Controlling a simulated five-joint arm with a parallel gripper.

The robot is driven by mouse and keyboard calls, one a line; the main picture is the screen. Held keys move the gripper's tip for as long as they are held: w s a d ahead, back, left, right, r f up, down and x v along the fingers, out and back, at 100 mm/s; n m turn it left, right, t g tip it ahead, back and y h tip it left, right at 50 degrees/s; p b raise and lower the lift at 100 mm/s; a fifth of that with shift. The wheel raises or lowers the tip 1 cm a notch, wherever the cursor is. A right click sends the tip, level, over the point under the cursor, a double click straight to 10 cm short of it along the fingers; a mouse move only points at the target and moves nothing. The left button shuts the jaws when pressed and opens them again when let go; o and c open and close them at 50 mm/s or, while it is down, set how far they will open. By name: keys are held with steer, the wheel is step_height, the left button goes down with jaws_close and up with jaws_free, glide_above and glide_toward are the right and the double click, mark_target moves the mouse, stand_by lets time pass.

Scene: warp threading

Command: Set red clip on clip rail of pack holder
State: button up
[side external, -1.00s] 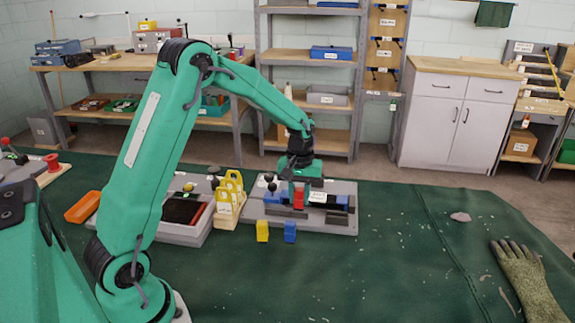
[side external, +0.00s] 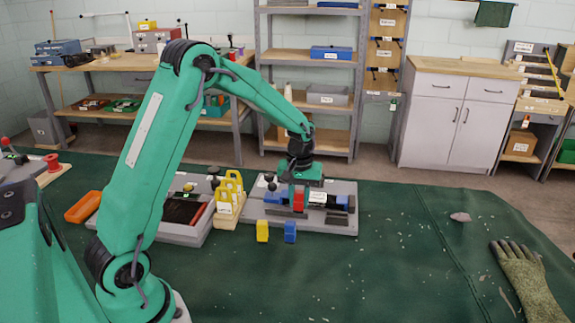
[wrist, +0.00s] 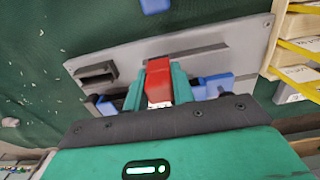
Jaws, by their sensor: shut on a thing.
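The red clip (side external: 298,201) is between the fingers of my gripper (side external: 299,196), which is shut on it. In the wrist view the red clip (wrist: 158,78) shows between two green fingertips, with a pale lower face. The pack holder (side external: 340,229) is a grey plate with blue and dark parts on it; its bare plate also fills the middle of the wrist view (wrist: 215,42). The clip is over the holder's middle, between the blue parts. My fingers hide the clip rail, and I cannot tell whether the clip touches it.
A yellow block (side external: 262,231) and a blue block (side external: 290,232) stand on the green mat in front of the holder. Yellow handled pieces (side external: 230,190) stand close at its left. An orange tray (side external: 83,207) lies farther left. The mat to the right is mostly clear, with a glove (side external: 527,280).

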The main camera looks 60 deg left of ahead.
steer(key=shift+f, duration=1.1)
stand_by(1.4)
steer(key=o, duration=1.4)
steer(key=shift+r, duration=3.5)
steer(key=shift+r, duration=0.1)
